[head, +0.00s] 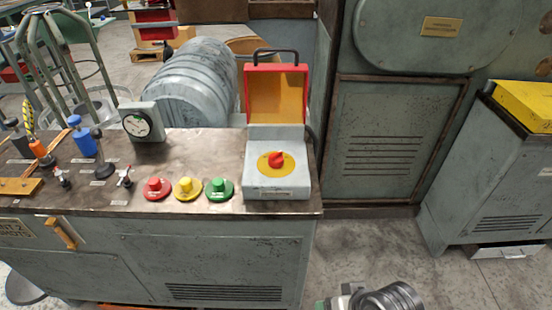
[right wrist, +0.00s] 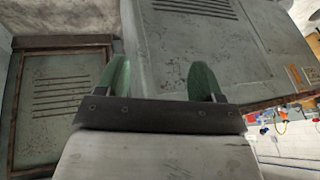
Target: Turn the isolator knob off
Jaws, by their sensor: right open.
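The isolator knob (head: 277,160) is red and sits on a yellow disc on top of a grey box (head: 277,194) at the right end of the bench. The box's red lid (head: 276,93) stands open behind the knob, with a dark handle on top. In the right wrist view, my right gripper (right wrist: 160,80) shows two green fingers spread apart with nothing between them. The knob cannot be made out in that view. Part of my right arm (head: 375,298) shows at the bottom of the head view, well below and right of the box. My left gripper is not in view.
Red (head: 157,188), yellow (head: 188,188) and green (head: 219,188) buttons line the bench (head: 120,205) left of the box. A gauge (head: 138,122) and several levers stand further left. A grey cabinet (head: 490,170) stands at right, with open floor before it.

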